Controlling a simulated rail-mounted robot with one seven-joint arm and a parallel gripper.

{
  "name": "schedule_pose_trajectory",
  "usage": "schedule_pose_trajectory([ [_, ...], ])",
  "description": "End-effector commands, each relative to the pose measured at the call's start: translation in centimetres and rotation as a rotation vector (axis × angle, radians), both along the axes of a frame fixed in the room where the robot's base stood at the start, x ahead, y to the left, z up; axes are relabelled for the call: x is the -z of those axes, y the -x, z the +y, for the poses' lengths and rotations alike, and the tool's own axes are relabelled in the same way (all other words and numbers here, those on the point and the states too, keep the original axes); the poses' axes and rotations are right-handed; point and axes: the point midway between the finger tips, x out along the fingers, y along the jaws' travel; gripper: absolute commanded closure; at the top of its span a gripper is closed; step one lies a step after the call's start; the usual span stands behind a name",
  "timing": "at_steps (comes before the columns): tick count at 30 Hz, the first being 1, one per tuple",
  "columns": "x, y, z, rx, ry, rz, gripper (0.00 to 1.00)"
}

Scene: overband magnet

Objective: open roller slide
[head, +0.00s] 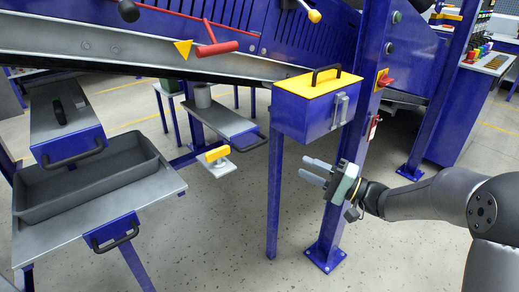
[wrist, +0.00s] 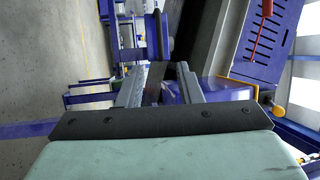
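No part is clearly marked as the roller slide. A small light plate with a yellow grip (head: 217,155) sits below the sloped conveyor, left of the blue box. A grey drawer-like block (head: 66,112) with a blue front and dark handle is at the left, above a grey tray. My gripper (head: 314,171) is at the right of the head view, in front of the blue post and below the blue box, fingers pointing left. Its two fingers are parted, with nothing held between them. The wrist view shows the parted fingers (wrist: 160,80) with blue structure beyond.
A blue box (head: 312,107) with a yellow lid and black handle stands on a leg close above my gripper. A blue post (head: 345,160) is beside it. A grey tray (head: 88,180) rests on a table at the left. Floor is open between table and box leg.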

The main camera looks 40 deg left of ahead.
Motion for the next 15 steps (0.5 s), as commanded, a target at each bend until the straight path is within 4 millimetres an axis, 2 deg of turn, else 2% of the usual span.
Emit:
schedule_pose_trajectory([
  [15,-1.8,1.5,10.8,-0.005,0.002,0.001,0.67],
])
